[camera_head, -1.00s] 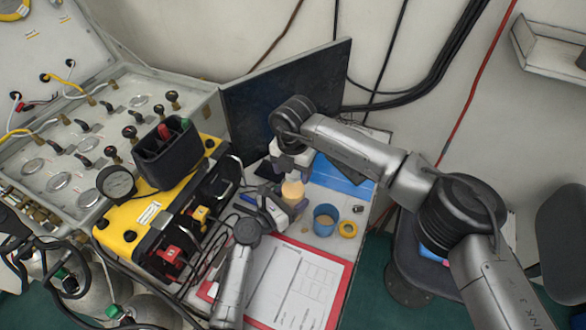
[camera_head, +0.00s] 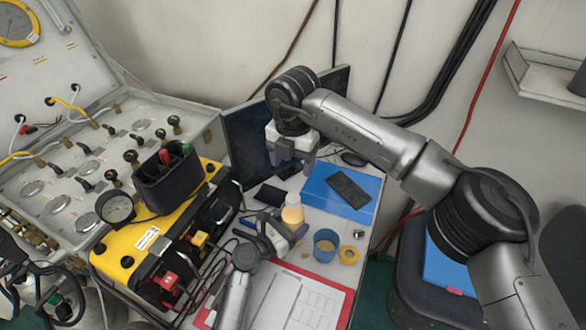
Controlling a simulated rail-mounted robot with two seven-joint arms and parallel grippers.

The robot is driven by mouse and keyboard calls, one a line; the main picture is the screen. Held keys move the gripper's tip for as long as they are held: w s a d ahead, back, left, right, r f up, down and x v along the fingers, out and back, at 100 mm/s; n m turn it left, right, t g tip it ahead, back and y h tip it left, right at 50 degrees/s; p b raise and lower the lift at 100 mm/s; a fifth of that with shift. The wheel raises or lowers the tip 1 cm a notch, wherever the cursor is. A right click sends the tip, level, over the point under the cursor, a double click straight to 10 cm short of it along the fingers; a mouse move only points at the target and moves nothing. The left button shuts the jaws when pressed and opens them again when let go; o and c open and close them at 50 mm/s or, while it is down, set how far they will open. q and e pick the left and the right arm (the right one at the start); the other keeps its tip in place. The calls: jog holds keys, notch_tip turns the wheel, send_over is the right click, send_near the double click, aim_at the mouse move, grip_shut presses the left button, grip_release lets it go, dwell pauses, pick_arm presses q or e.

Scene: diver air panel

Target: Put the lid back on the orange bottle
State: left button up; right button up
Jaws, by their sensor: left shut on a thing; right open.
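The orange bottle (camera_head: 293,214) stands upright on the desk, with a pale, narrow top. Whether a lid sits on that top is too small to tell, and I cannot pick out a separate lid for certain. My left gripper (camera_head: 288,232) is low at the bottle and shut on its lower part, which it partly hides. My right gripper (camera_head: 292,164) is open, fingers pointing down, above and apart from the bottle, with nothing visible between its fingers.
A blue cup (camera_head: 326,246), a yellow ring (camera_head: 348,255) and a small metallic piece (camera_head: 358,234) stand right of the bottle. A red clipboard (camera_head: 341,303) lies in front. A dark monitor (camera_head: 246,140) stands at the back.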

dwell(0.3)
pick_arm(q)
jog(key=o, duration=1.8)
jog(key=p+v, duration=0.2)
jog(key=v, duration=1.2)
jog(key=shift+d, duration=0.1)
jog(key=shift+r, duration=0.1)
